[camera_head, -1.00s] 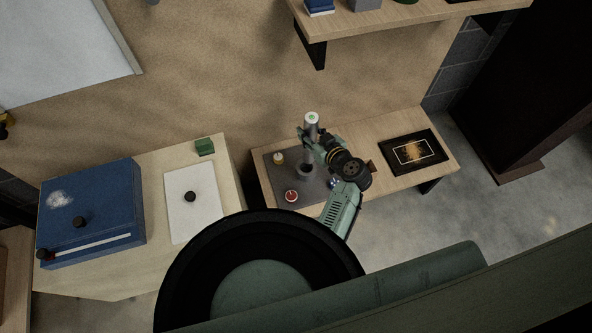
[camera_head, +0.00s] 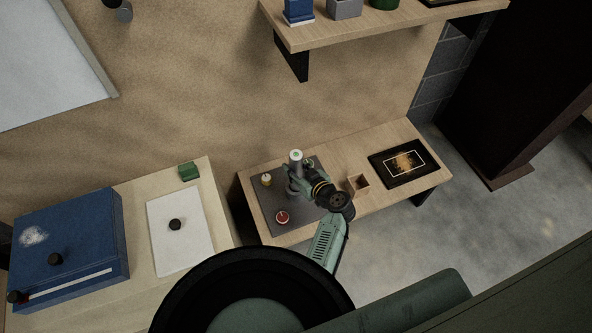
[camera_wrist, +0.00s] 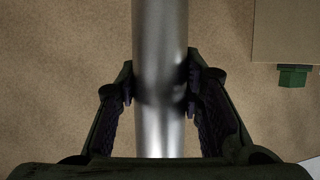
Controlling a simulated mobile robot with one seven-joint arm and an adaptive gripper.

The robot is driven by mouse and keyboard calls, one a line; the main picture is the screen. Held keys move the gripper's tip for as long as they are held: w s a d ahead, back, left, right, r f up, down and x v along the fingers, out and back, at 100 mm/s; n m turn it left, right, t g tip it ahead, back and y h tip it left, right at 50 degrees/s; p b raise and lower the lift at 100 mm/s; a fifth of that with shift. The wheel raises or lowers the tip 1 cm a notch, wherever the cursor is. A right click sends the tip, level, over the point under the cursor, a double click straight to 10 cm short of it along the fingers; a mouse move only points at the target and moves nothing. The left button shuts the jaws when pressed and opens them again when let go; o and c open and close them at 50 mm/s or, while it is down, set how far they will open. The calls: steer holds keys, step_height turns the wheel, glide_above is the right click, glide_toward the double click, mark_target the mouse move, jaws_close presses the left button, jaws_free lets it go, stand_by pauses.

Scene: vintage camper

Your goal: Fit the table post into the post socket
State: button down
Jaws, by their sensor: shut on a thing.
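The table post is a shiny grey cylinder (camera_head: 296,165) with a pale, green-marked top, standing about upright over the dark grey mat. My gripper (camera_head: 299,178) is shut on it from the right. In the wrist view the post (camera_wrist: 160,50) runs between the two fingers of my gripper (camera_wrist: 160,90). The post's lower end is at the post socket (camera_head: 292,191), a grey ring on the mat that is mostly hidden by the post and gripper. I cannot tell how far the post is inside the socket.
On the dark mat (camera_head: 265,215) a red-topped piece (camera_head: 282,217) and a yellowish piece (camera_head: 266,179) stand near the post. A small open wooden box (camera_head: 358,184) and a black framed picture (camera_head: 404,162) lie to the right. A shelf (camera_head: 385,25) overhangs behind.

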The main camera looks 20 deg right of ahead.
steer(key=shift+r, duration=0.15)
steer(key=shift+f+b, duration=0.2)
steer(key=shift+b, duration=0.1)
steer(key=c, duration=1.1)
jaws_free()
steer(key=shift+r+p, duration=0.2)
steer(key=shift+p, duration=0.15)
steer(key=shift+s+d, duration=0.1)
steer(key=shift+s, duration=0.2)
steer(key=b+v, duration=0.3)
steer(key=v, duration=0.8)
steer(key=shift+s+r, duration=0.1)
steer(key=shift+s, duration=0.15)
